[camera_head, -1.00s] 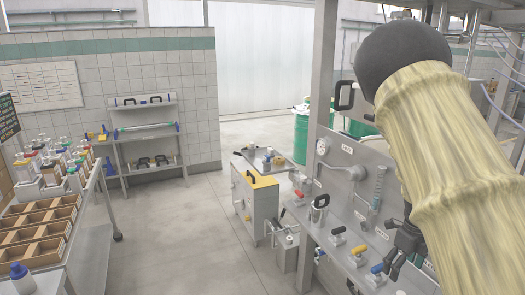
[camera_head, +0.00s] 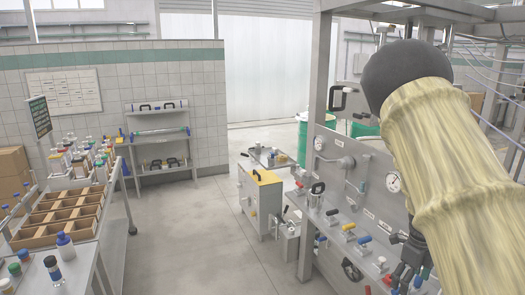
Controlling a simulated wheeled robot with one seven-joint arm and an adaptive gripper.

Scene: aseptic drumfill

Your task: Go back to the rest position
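My gripper (camera_head: 402,278) shows as dark fingers low at the right, partly hidden behind my pale yellow sleeved arm (camera_head: 440,150). It is in front of the grey valve panel (camera_head: 350,190). Whether its fingers are open or shut, or touching a valve, I cannot tell. I see nothing clearly held in it.
Valves with coloured handles (camera_head: 348,227) line the panel's ledge. A grey cabinet with a yellow top (camera_head: 262,195) stands at centre. Benches with wooden trays (camera_head: 60,218) and bottles (camera_head: 66,246) are at left. A shelf rack (camera_head: 160,140) stands at the back wall. The floor (camera_head: 180,240) between is clear.

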